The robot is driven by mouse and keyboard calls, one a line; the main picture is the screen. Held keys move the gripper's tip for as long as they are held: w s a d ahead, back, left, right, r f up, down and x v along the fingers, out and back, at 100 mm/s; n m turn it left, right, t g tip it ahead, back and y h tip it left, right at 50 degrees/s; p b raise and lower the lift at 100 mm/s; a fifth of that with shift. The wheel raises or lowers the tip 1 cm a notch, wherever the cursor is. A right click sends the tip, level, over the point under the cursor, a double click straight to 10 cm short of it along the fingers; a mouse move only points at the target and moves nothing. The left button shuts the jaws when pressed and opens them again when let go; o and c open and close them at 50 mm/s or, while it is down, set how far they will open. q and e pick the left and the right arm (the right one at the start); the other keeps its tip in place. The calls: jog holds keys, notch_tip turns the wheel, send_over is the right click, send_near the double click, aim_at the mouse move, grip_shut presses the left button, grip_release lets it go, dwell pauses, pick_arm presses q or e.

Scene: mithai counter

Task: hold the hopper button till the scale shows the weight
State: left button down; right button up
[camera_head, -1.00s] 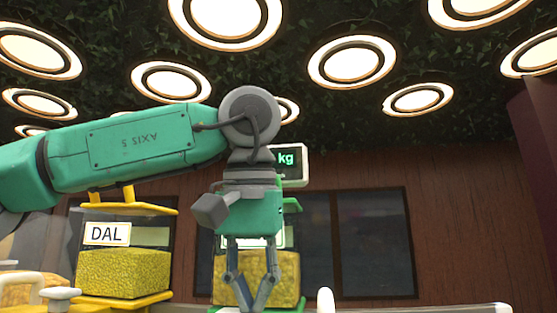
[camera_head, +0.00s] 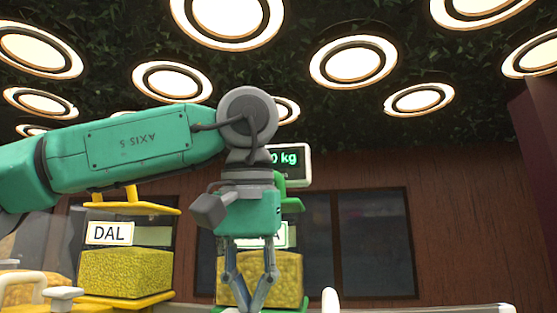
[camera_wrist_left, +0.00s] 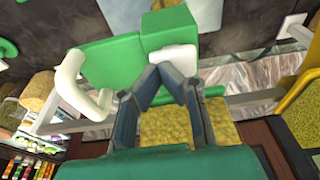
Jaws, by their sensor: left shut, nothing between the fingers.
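My left gripper (camera_head: 250,305) points down with its fingers shut and empty, in front of a green-framed hopper (camera_head: 288,280) of yellow grain. The hopper's label is mostly hidden behind my gripper. In the left wrist view the shut fingertips (camera_wrist_left: 165,72) are at or close to a white block (camera_wrist_left: 178,57) on a green housing (camera_wrist_left: 115,62). I cannot tell whether they touch it, or whether it is the button. The scale display (camera_head: 290,160) shows green "0 kg" digits, with its left part hidden behind my arm. My right gripper is not in view.
A yellow-framed hopper labelled DAL (camera_head: 125,272) stands to the left. A white knob (camera_head: 330,300) rises at the bottom, right of my gripper. In the left wrist view a white curved handle (camera_wrist_left: 75,85) is left of the fingers.

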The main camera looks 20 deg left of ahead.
pick_arm(q)
jog(key=shift+a+r, duration=0.1)
jog(key=shift+a, duration=0.3)
jog(key=a+r+p, duration=0.1)
jog(key=p, duration=0.1)
jog(key=shift+a+r+p, duration=0.25)
jog(key=shift+a+p, duration=0.1)
jog(key=shift+a, duration=0.05)
jog(key=shift+a+r, duration=0.1)
jog(key=shift+r, duration=0.45)
jog(key=shift+d+r, duration=0.2)
jog(key=shift+d, duration=0.2)
jog(key=shift+d+r, duration=0.15)
jog(key=shift+d, duration=0.7)
jog(key=shift+a, duration=1.2)
jog(key=shift+d, duration=1.05)
jog(key=shift+a, duration=0.95)
jog(key=shift+d, duration=0.85)
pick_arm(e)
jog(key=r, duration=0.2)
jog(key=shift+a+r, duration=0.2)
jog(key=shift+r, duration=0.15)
